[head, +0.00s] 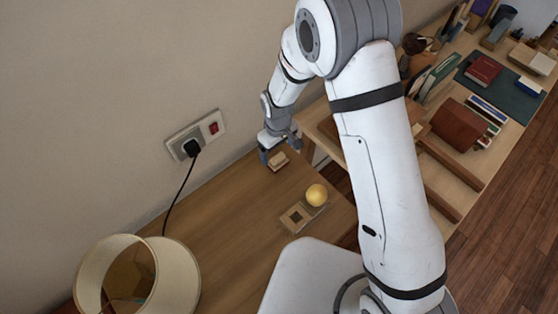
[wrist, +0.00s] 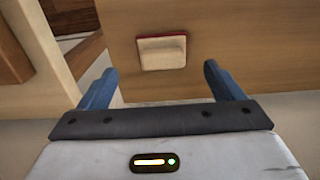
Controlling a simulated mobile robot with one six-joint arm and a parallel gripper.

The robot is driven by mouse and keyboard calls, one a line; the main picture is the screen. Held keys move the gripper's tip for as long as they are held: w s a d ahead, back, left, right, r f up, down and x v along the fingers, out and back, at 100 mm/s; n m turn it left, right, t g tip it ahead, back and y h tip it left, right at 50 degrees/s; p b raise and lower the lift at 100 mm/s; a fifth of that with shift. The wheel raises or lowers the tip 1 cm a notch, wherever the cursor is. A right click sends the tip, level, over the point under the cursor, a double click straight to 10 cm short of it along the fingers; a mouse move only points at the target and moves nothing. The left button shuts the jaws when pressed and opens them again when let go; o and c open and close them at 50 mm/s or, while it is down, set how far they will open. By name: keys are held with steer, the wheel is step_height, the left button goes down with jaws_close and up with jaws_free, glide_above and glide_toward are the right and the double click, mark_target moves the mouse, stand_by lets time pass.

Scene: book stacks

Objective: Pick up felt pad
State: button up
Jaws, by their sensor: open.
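A small cream block with a red edge, which I take to be the felt pad (wrist: 162,53), lies on the wooden desk top. In the head view the pad (head: 278,161) shows as a small pale piece near the wall, right at my gripper (head: 281,151). In the wrist view my gripper (wrist: 160,72) is open, with its two blue fingers spread wide. The pad appears in line with the gap between them, a little beyond the fingertips. Nothing is held. Whether the fingers touch the desk cannot be told.
A wooden tray (head: 291,219) with a dark square and a yellow ball (head: 316,194) stand nearer my body. A lamp shade (head: 178,286) is at lower left. A plug (head: 191,148) with a cord sits on the wall. A shelf unit with books (head: 459,124) is at right.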

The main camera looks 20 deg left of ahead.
mark_target(278, 157)
steer(key=shift+s+f+p, duration=0.15)
steer(key=shift+f+p, duration=0.2)
steer(key=shift+f, duration=0.95)
steer(key=shift+s+f+p, duration=0.1)
steer(key=shift+f+p, duration=0.2)
steer(key=shift+f, duration=0.95)
steer(key=shift+c, duration=0.5)
steer(key=c, duration=1)
steer(key=shift+r, duration=0.1)
step_height(278, 157, up, 10)
steer(key=shift+f+b, duration=0.1)
steer(key=shift+b, duration=0.7)
steer(key=o, duration=0.5)
steer(key=c, duration=0.4)
